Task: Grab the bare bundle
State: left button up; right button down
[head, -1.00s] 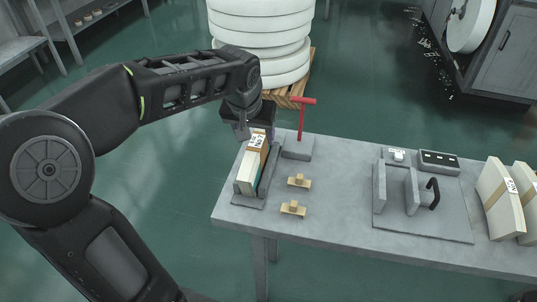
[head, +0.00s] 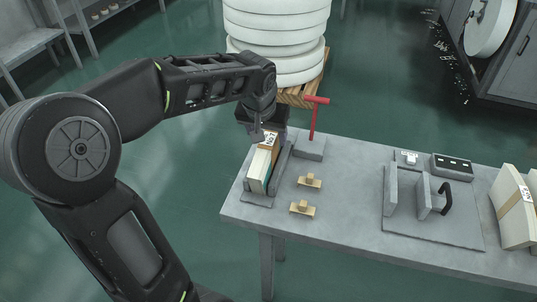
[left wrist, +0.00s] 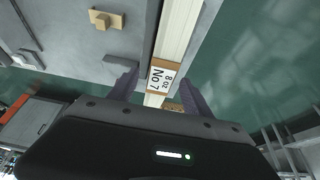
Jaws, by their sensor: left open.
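A pale bundle (head: 258,171) stands on edge in a grey holder (head: 258,200) at the table's left end. A tan band with a white label crosses its far part; the label reads "8 oz No 7" in the left wrist view (left wrist: 162,77). A teal edge shows beside the pale face. I cannot pick out a bundle without a band. My left gripper (head: 262,132) is open at the far end of this bundle. In the left wrist view its fingers (left wrist: 157,92) lie on either side of the bundle; whether they touch it is unclear. My right gripper is out of view.
A red T-handle (head: 315,115) on a grey block stands just right of the holder. Two small tan pieces (head: 309,181) (head: 302,208) lie nearby. A grey fixture (head: 432,215) and more banded bundles (head: 514,215) are farther right.

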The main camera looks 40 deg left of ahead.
pick_arm(q)
jog(key=x, duration=0.5)
jog(key=shift+s+f+p, duration=0.1)
jog(key=shift+f+p, duration=0.05)
jog(key=shift+p, duration=0.15)
grip_shut()
dwell(0.7)
dwell(0.8)
